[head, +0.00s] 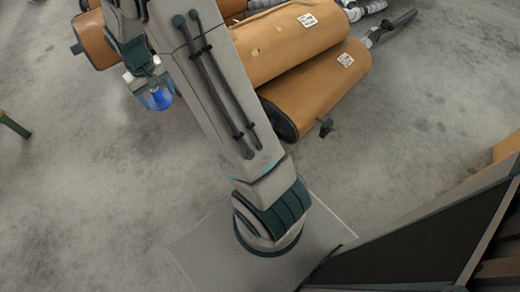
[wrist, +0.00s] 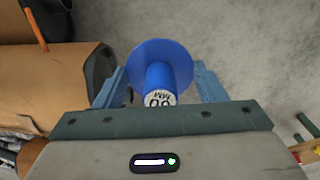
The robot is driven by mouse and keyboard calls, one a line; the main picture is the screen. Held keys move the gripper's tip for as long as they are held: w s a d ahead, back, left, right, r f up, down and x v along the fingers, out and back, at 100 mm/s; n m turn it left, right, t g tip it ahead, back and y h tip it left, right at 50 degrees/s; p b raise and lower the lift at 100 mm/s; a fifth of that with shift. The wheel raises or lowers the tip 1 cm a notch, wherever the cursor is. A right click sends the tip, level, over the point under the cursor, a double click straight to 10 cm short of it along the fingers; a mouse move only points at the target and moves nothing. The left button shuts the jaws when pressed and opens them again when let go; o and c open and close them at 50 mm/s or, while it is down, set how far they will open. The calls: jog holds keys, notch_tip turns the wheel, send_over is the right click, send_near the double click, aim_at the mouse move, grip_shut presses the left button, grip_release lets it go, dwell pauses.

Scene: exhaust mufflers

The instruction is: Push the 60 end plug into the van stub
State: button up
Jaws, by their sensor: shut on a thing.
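A blue plug with a wide round flange (wrist: 160,62) and a narrower grip carries a white label reading 60 MM. My gripper (wrist: 160,92) is shut on this plug, with a finger on each side of it. In the head view the blue plug (head: 158,99) hangs below my gripper (head: 150,90) at the upper left, above the concrete floor. A tan muffler (head: 88,40) with a dark end and a short stub lies just behind and left of it. I cannot tell which stub is the van stub. The plug's far side is hidden in the wrist view.
Two more tan mufflers with white labels (head: 300,85) lie right of my arm, one with a small dark pipe end (head: 326,127). A tan muffler (wrist: 60,85) fills the wrist view's left. A dark-panelled structure (head: 420,240) stands at lower right. Left floor is mostly clear.

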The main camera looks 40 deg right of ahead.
jog(key=s+d+f+n+h+b, duration=0.1)
jog(key=d+f+h, duration=0.5)
jog(key=f, duration=0.7)
jog(key=s+d+f+n+h+b, duration=0.2)
jog(key=s+d+f+h+b, duration=0.2)
jog(key=f, duration=1)
jog(key=s+d+f+n+t+h+b, duration=0.1)
jog(key=s+d+f+h+b, duration=0.2)
jog(key=d+f+h, duration=0.4)
jog(key=s+d+f, duration=0.1)
jog(key=d+f, duration=0.2)
jog(key=f, duration=0.4)
jog(key=shift+d+f+h, duration=0.15)
jog(key=shift+d+h, duration=0.1)
jog(key=shift+h, duration=0.15)
jog(key=shift+s+t, duration=0.1)
jog(key=shift+t, duration=0.2)
jog(key=shift+d, duration=2.85)
jog(key=shift+w+d, duration=0.25)
jog(key=shift+d, duration=1)
jog(key=o, duration=1.1)
jog(key=shift+c, duration=0.2)
